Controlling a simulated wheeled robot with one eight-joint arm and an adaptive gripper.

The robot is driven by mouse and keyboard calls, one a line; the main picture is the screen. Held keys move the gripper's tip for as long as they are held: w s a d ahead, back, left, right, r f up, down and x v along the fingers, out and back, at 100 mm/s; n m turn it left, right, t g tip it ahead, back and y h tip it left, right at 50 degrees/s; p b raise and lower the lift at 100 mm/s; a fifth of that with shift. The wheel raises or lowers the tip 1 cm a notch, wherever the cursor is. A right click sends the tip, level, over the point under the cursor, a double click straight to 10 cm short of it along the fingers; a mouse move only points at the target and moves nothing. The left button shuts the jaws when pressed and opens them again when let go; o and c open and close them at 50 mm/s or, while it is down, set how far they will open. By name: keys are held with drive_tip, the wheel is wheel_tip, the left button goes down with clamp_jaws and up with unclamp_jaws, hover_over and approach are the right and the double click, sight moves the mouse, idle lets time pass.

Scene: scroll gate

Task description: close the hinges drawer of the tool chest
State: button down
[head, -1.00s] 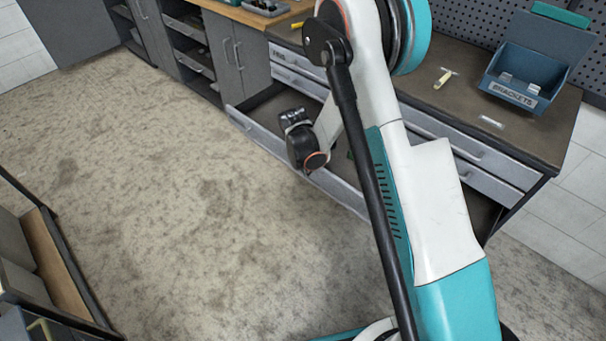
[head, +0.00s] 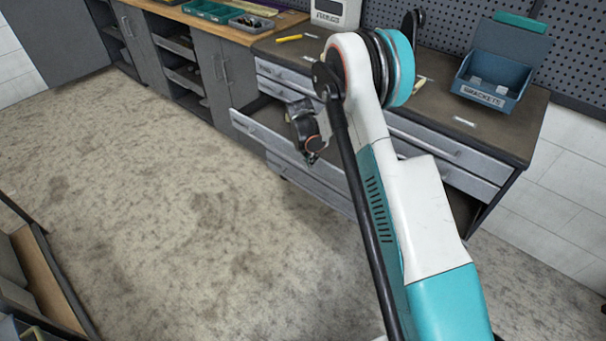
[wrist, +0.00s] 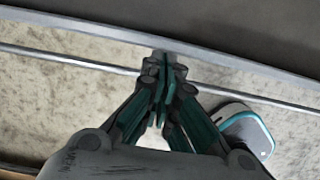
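The grey tool chest (head: 478,160) stands at the right. A lower drawer (head: 252,127) sticks out from its front, partly hidden by my arm. Its label is not readable. In the wrist view the drawer's top front edge (wrist: 75,24) and a thin handle bar (wrist: 60,57) run across the picture. My gripper (wrist: 166,66) has its teal-padded fingers drawn together, with the tips at the drawer front, overlapping the bar. Nothing shows held between them, and contact is hard to tell. In the head view my wrist is over the drawer front and the fingers are hidden.
A blue open bin labelled BRACKETS (head: 490,80) and a yellow marker (head: 289,38) are on the chest top. Grey cabinets (head: 205,80) under a wooden bench stand to the left. The concrete floor (head: 150,220) before the chest is clear. A shelf unit (head: 45,285) is at the lower left.

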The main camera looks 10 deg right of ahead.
drive_tip(key=w+d, duration=0.5)
drive_tip(key=d, duration=0.3)
drive_tip(key=shift+w, duration=0.35)
